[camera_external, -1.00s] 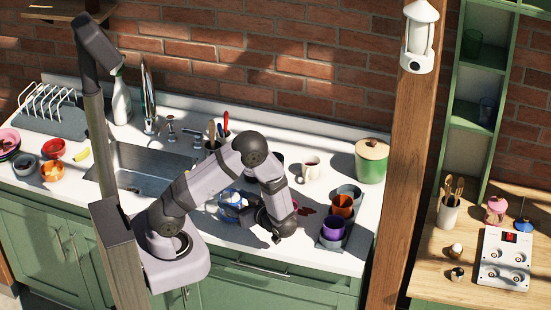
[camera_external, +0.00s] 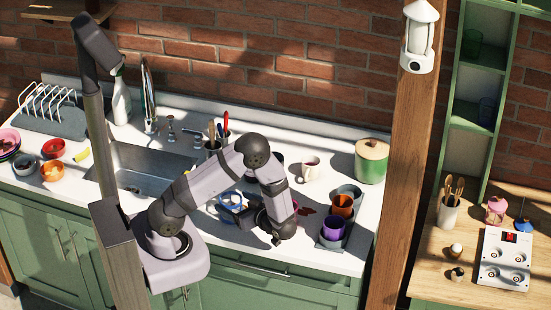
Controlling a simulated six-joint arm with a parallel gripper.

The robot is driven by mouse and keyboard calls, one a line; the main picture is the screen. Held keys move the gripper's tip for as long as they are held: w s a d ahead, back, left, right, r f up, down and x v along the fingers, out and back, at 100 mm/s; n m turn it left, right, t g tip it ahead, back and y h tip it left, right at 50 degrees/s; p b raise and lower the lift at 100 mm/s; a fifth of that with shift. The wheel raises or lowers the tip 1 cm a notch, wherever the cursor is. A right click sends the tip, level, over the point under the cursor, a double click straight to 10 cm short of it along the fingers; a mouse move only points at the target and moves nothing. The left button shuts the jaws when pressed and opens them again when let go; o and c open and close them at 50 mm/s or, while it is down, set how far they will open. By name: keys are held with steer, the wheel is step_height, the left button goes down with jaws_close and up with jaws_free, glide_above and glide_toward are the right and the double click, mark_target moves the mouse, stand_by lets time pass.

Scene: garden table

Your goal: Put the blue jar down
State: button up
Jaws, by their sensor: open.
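My gripper (camera_external: 243,213) is low over the white counter in front of the sink's right side, and it is open. A blue round rim (camera_external: 230,200) shows right beside its fingers. It may be the blue jar, but most of it is hidden behind the gripper. I cannot tell whether it touches the fingers or rests on the counter. A small blue lidded thing (camera_external: 523,226) also stands on the wooden side counter at the far right, well away from my gripper.
A tray (camera_external: 329,243) with purple and orange cups stands right of my gripper. Behind are a pale mug (camera_external: 310,169), a green lidded pot (camera_external: 371,161) and a utensil holder (camera_external: 212,148). The sink (camera_external: 150,172) is left. Some bare counter lies in front.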

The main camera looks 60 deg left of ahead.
steer(key=shift+w+d+r+b, duration=0.2)
steer(key=shift+d+b, duration=0.15)
steer(key=shift+d, duration=0.25)
steer(key=b+v, duration=0.3)
steer(key=v, duration=0.7)
steer(key=shift+d+r, duration=0.2)
steer(key=shift+d, duration=0.2)
